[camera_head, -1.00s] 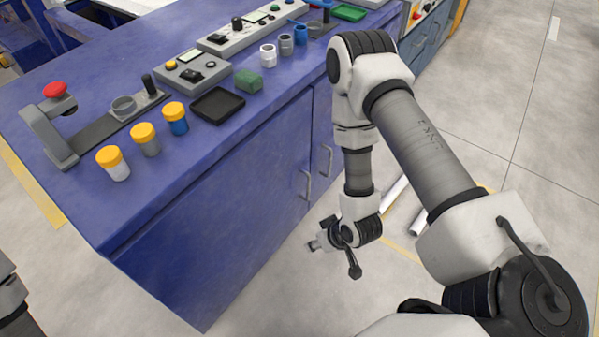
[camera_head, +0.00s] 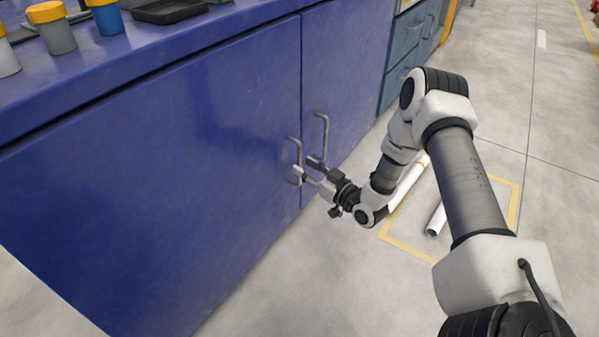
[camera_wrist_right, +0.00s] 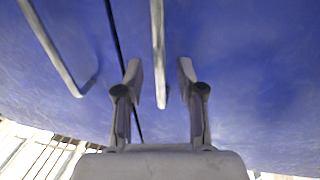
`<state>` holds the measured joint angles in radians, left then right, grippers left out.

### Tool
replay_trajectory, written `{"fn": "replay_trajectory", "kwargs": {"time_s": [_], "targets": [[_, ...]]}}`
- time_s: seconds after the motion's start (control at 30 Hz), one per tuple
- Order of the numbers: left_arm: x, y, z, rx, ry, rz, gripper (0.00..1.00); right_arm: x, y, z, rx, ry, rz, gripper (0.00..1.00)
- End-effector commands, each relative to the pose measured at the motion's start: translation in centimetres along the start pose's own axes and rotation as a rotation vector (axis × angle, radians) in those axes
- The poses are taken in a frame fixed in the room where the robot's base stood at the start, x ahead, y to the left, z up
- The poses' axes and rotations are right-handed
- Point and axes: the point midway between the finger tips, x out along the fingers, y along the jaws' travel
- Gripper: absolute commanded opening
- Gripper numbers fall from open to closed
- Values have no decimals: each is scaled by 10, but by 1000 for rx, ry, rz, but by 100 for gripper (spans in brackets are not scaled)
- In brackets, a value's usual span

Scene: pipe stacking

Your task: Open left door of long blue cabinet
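The long blue cabinet (camera_head: 60,150) fills the left of the head view, its left door (camera_head: 180,180) shut flush with the right door (camera_head: 345,80). The left door's grey bar handle (camera_head: 291,150) stands upright near the seam; the right door's handle (camera_head: 326,130) is just across it. My right gripper (camera_head: 306,167) is at the lower part of the left handle. In the right wrist view, the right gripper (camera_wrist_right: 159,76) is open, with the left handle (camera_wrist_right: 158,40) between its fingers and visible gaps on both sides. My left gripper is out of view.
The cabinet top carries yellow-lidded containers (camera_head: 55,30) and a black tray (camera_head: 170,10). White pipes (camera_head: 412,178) lie on the floor by a yellow-marked square (camera_head: 408,250), right of my right gripper.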

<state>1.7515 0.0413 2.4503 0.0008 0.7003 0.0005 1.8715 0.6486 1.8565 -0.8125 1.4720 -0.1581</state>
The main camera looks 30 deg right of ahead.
Motion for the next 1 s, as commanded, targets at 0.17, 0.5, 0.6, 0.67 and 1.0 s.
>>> {"fn": "replay_trajectory", "kwargs": {"time_s": [0.17,0.5,0.6,0.67,1.0], "targets": [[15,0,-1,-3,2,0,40,25,0,3,0,0,0,38],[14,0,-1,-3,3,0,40,28,0,1,2,-3,1,14],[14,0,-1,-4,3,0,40,28,0,1,2,-3,1,0],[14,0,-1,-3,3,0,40,28,0,1,2,-3,1,0],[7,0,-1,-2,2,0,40,17,6,-1,3,-4,16,0]]}}
